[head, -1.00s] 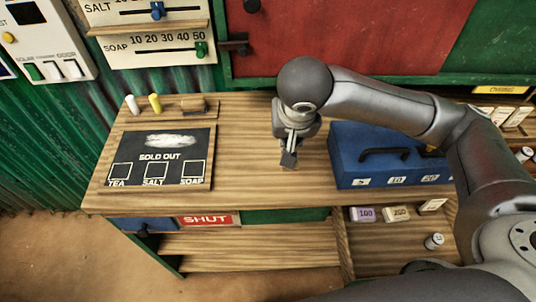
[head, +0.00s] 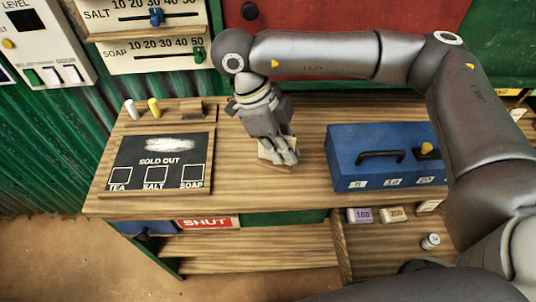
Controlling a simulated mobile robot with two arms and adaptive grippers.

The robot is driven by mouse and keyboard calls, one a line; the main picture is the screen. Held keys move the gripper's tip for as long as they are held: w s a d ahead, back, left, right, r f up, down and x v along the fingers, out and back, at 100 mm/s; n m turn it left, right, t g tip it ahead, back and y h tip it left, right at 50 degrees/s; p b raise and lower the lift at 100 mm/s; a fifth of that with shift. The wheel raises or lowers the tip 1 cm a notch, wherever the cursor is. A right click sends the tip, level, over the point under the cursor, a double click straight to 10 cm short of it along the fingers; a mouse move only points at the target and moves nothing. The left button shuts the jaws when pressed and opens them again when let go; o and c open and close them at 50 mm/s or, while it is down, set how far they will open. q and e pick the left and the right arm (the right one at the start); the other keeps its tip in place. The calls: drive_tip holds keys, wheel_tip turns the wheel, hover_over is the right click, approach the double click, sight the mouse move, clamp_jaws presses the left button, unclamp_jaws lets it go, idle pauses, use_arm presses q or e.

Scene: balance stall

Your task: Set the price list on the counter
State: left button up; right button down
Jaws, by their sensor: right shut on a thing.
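My right gripper (head: 284,154) reaches down over the middle of the wooden counter (head: 240,195), between the chalkboard and the blue box. It is shut on a small pale, flat thing (head: 265,156), possibly the price list. The fingers hide much of it, and no writing on it can be read. It is low over the counter top; I cannot tell whether it touches. My left gripper is not in view.
A "SOLD OUT" chalkboard (head: 159,162) lies left on the counter, with chalks (head: 154,107) and a dark block (head: 192,110) behind. A blue cash box (head: 385,165) stands right. Small labelled blocks (head: 360,215) sit on a lower shelf. Counter space near the front middle is clear.

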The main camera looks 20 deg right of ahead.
drive_tip(key=m, duration=0.1)
drive_tip(key=m+y, duration=0.1)
drive_tip(key=m, duration=0.1)
drive_tip(key=m+g, duration=0.1)
drive_tip(key=shift+s+a+r+m, duration=0.1)
drive_tip(key=shift+s+r+m, duration=0.2)
drive_tip(key=shift+s, duration=0.05)
drive_tip(key=m, duration=0.1)
drive_tip(key=m+y, duration=0.1)
drive_tip(key=m+y+p, duration=0.1)
drive_tip(key=m, duration=0.1)
drive_tip(key=shift+s+a+r+g, duration=0.15)
drive_tip(key=shift+s+r+g, duration=0.15)
drive_tip(key=shift+g, duration=0.1)
drive_tip(key=m+y, duration=0.2)
drive_tip(key=m, duration=0.2)
drive_tip(key=m+t+y+p, duration=0.3)
drive_tip(key=m+t+p, duration=0.25)
drive_tip(key=m, duration=1.35)
approach(254, 158)
drive_tip(key=shift+s+a+r, duration=0.2)
drive_tip(key=shift+s+a, duration=0.2)
drive_tip(key=shift+a, duration=0.35)
drive_tip(key=shift+w+f, duration=0.4)
drive_tip(key=shift+f, duration=0.2)
wheel_tip(254, 158, down, 2)
drive_tip(key=shift+f+p, duration=0.1)
drive_tip(key=shift+p, duration=0.35)
drive_tip(key=shift+f, duration=0.45)
